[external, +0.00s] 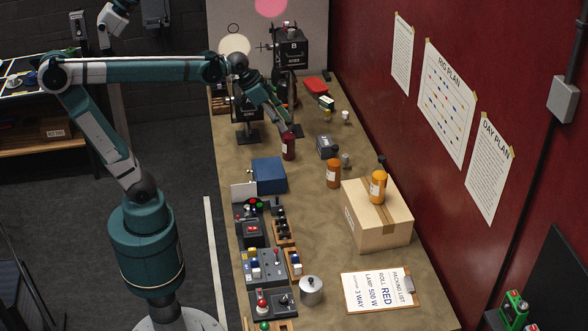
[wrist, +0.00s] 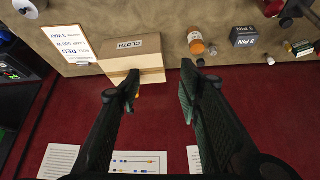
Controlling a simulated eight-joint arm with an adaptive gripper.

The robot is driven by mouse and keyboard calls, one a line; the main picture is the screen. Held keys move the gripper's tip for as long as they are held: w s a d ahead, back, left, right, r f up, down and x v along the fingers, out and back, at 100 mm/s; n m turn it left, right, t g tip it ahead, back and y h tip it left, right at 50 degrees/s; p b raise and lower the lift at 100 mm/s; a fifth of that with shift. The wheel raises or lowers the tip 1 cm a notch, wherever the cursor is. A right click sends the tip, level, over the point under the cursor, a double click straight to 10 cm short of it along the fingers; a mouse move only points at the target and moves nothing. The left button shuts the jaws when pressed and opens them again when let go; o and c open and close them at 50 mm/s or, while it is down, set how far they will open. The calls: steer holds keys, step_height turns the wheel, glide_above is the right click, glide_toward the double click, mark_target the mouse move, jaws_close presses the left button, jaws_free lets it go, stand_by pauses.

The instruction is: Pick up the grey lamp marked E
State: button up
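My gripper (external: 292,128) hangs over the far half of the bench in the external view, just above and beside a dark red bottle (external: 288,147). In the wrist view my gripper (wrist: 160,72) is open, with a wide empty gap between its two dark fingers. A dark lamp marked B (external: 292,46) stands on the bench at the back. A second dark lamp (external: 246,112) stands nearer, partly hidden behind my arm; its letter cannot be read. I cannot make out a mark E on any lamp in either view.
A cardboard box (external: 376,222) with an orange bottle (external: 378,187) on it stands near the red wall. Button panels (external: 264,266) line the left edge.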

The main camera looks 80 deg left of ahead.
steer(key=w+a, duration=0.5)
steer(key=w, duration=0.5)
steer(key=m+h+b, duration=0.2)
steer(key=m+b, duration=0.1)
glide_above(343, 155)
steer(key=s, duration=0.3)
step_height(343, 155, down, 34)
steer(key=shift+w+a+f+g, duration=0.15)
steer(key=shift+a+f+g, duration=0.05)
steer(key=shift+a+g, duration=0.15)
steer(key=shift+x, duration=1.3)
steer(key=shift+a+x, duration=0.1)
steer(key=shift+x, duration=1.2)
steer(key=shift+a+x, duration=0.15)
steer(key=shift+x, duration=1.1)
